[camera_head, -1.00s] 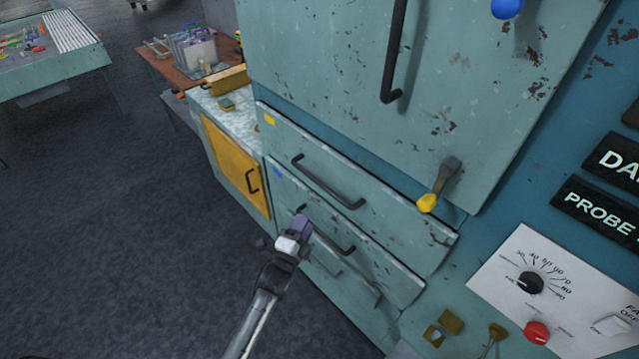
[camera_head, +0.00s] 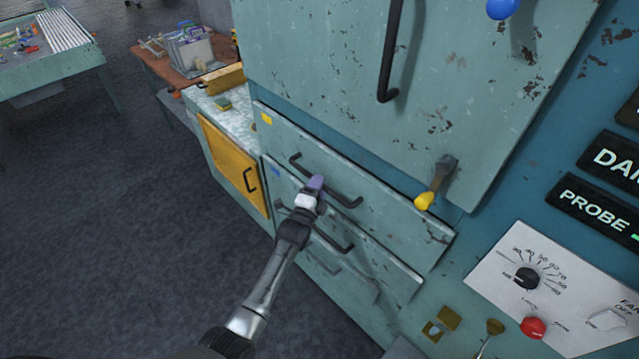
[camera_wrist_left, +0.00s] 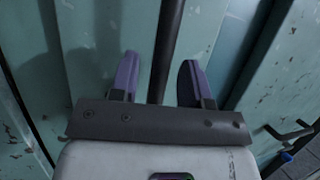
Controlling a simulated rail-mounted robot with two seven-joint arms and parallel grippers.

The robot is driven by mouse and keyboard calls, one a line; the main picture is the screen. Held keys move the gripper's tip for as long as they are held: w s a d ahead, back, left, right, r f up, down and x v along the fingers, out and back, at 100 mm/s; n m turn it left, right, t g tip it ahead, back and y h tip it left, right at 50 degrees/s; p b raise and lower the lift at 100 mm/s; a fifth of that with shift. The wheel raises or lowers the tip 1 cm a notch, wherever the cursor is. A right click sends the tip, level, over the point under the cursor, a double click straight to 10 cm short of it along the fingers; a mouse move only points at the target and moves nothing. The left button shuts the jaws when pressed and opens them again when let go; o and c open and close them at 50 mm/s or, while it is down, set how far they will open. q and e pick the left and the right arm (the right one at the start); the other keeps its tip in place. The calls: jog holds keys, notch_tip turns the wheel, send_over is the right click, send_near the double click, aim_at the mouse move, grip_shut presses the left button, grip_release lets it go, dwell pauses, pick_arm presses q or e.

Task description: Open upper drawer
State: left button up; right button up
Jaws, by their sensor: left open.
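The upper drawer (camera_head: 395,218) is a worn teal front with a yellow label and a dark bar handle (camera_head: 345,199). It looks shut or nearly flush. My left gripper (camera_head: 316,184) is at the middle of this handle. In the left wrist view my left gripper (camera_wrist_left: 155,80) has its two purple fingers apart, and the dark handle bar (camera_wrist_left: 166,45) runs between them. The fingers stand on either side of the bar with gaps. My right gripper is not in view.
A lower drawer (camera_head: 375,262) with its own handle sits just below. A large cabinet door (camera_head: 330,60) with a long handle is above, with a yellow-tipped lever (camera_head: 428,198) at its lower edge. A control panel (camera_head: 545,285) is at the right. Open floor (camera_head: 110,220) lies left.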

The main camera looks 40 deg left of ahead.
pick_arm(q)
jog(key=shift+w+a+r, duration=0.1)
jog(key=shift+w+a, duration=0.05)
jog(key=shift+w, duration=0.35)
grip_shut()
dwell(0.3)
